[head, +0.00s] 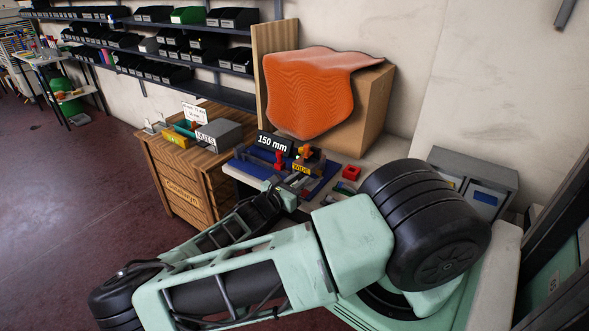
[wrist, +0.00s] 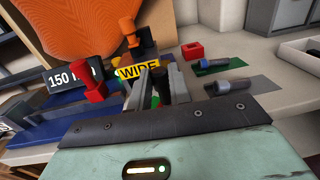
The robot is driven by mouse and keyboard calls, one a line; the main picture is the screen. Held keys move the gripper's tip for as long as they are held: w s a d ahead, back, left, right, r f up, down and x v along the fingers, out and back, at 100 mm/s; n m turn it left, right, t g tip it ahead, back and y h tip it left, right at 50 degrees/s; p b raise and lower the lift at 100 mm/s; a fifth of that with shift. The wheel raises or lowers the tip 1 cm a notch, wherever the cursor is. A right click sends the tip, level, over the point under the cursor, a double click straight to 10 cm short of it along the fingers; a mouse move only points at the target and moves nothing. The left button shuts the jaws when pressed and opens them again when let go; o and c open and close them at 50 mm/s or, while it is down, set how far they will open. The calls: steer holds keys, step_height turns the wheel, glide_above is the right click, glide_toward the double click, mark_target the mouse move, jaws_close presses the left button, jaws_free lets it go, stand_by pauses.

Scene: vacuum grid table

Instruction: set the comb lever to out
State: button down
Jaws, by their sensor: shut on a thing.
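My gripper (wrist: 160,88) is shut on a dark piece (wrist: 160,78) between its grey fingers, in front of the yellow WIDE label (wrist: 139,70). The fingers hide most of this piece, and I cannot tell whether it is the comb lever. On the blue fixture (head: 245,172), a red-knobbed post (head: 279,160) stands left of the label and shows larger in the wrist view (wrist: 91,75). An orange-topped part (wrist: 128,27) stands behind the label. None of these parts is marked as the comb lever, and no out mark is readable.
A black 150 mm sign (head: 273,143) stands behind the fixture. A red block (head: 350,172) and blue-grey cylinders (wrist: 209,64) lie to the right. An orange sheet (head: 318,90) hangs over a box behind. A wooden cabinet (head: 185,190) with bins stands left.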

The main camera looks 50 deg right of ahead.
steer(key=shift+s+r+p, duration=0.1)
steer(key=shift+s+p, duration=0.5)
steer(key=shift+s, duration=0.95)
steer(key=shift+s+d, duration=0.1)
steer(key=shift+s, duration=0.05)
steer(key=c, duration=1.3)
jaws_free()
steer(key=shift+w+a, duration=0.2)
steer(key=shift+a, duration=0.45)
steer(key=a+b, duration=0.2)
steer(key=a, duration=1.4)
steer(key=shift+b, duration=0.3)
